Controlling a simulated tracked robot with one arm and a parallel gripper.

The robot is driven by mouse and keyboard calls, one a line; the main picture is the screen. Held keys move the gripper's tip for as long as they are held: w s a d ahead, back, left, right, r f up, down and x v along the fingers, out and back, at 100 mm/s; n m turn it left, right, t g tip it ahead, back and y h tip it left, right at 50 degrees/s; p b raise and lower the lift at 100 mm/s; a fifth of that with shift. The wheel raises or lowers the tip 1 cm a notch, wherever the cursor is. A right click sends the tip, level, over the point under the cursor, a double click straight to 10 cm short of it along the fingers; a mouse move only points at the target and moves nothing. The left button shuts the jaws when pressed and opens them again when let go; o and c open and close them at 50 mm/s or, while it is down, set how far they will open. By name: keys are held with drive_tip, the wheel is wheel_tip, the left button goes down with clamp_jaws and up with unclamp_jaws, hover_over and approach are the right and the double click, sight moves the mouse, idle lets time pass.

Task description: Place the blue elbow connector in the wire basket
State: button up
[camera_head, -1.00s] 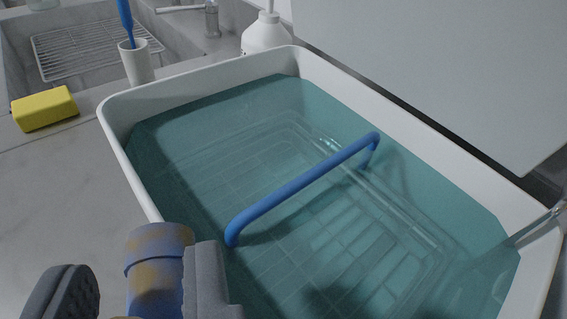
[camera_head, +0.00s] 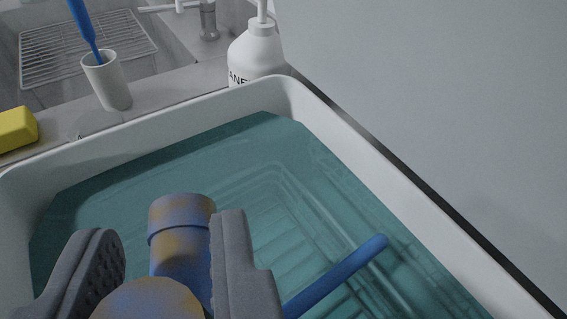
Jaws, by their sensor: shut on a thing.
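My gripper (camera_head: 165,262) is at the lower left and shut on the blue elbow connector (camera_head: 180,240). The connector is blue with brownish stains, and its open round end points up and away. It appears above the liquid in the white tub. The wire basket (camera_head: 285,215) lies under the teal liquid, its grid lines faint and blurred. Its blue handle (camera_head: 335,277) rises at the lower right, just right of my right finger. My gripper and the connector hide the near left part of the basket.
The white tub (camera_head: 400,185) has a raised rim all round. Behind it stand a white pump bottle (camera_head: 256,55), a white cup (camera_head: 107,82) with a blue brush, and a yellow sponge (camera_head: 17,130). A sink with a wire rack (camera_head: 85,47) is at the back left. A pale panel (camera_head: 430,90) borders the right.

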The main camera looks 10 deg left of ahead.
drive_tip(key=shift+w+d+f, duration=0.15)
drive_tip(key=shift+w+f, duration=1.75)
drive_tip(key=shift+w, duration=0.05)
drive_tip(key=shift+f, duration=0.6)
drive_tip(key=o, duration=0.9)
drive_tip(key=shift+o, duration=0.2)
drive_tip(key=r+v, duration=0.1)
drive_tip(key=v, duration=1.1)
